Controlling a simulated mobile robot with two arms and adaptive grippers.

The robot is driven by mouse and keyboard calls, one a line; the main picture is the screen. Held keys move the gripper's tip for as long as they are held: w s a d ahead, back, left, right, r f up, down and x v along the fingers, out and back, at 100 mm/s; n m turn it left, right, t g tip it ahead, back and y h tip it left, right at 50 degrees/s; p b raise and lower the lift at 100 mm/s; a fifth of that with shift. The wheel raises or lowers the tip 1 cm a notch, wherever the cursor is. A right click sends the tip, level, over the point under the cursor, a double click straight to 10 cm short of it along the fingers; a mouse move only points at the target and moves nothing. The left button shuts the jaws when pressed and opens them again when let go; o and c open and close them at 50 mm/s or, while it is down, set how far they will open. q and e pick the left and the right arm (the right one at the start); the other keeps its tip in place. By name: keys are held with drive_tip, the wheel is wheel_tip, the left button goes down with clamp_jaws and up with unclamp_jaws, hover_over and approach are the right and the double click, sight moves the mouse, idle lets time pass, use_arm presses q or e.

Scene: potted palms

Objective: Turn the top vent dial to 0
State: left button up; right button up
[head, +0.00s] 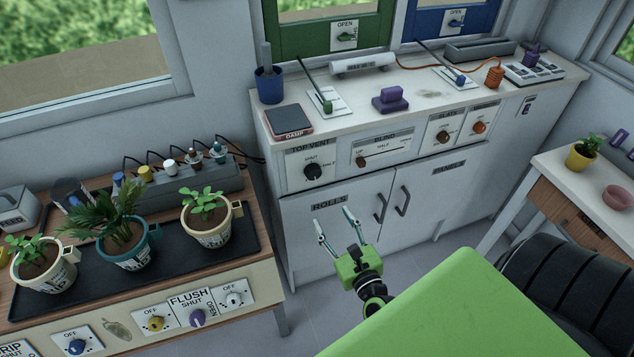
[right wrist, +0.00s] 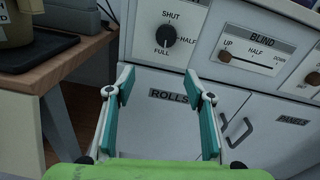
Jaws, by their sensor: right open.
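The top vent dial (head: 313,171) is a round black knob on a white plate marked SHUT, HALF and FULL, at the left of the cabinet's front panel. It also shows in the right wrist view (right wrist: 166,36), where no 0 mark can be read. Its exact pointer direction is hard to make out. My right gripper (head: 333,222) is open and empty, below and in front of the dial, apart from it. In the right wrist view its teal fingertips (right wrist: 162,84) are spread wide, below the dial. My left gripper is not in view.
The blind slider (head: 362,161) and two more knobs (head: 443,137) sit right of the dial. Cabinet doors with handles (head: 380,207) lie below. A wooden bench (head: 266,215) with potted plants (head: 207,218) stands at the left. The space before the dial looks clear.

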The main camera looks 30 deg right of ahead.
drive_tip(key=r+m, duration=0.1)
drive_tip(key=m, duration=0.1)
drive_tip(key=p, duration=0.2)
approach(315, 176)
drive_tip(key=shift+h, duration=0.4)
drive_tip(key=x, duration=0.7)
drive_tip(key=shift+w+a, duration=0.2)
drive_tip(key=shift+w, duration=0.05)
drive_tip(key=shift+w+d, duration=0.1)
drive_tip(key=shift+w, duration=0.5)
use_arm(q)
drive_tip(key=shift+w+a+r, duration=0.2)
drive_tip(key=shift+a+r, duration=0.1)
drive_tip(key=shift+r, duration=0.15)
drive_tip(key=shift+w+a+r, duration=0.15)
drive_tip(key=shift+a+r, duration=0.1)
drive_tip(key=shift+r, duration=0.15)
use_arm(e)
drive_tip(key=c, duration=1.1)
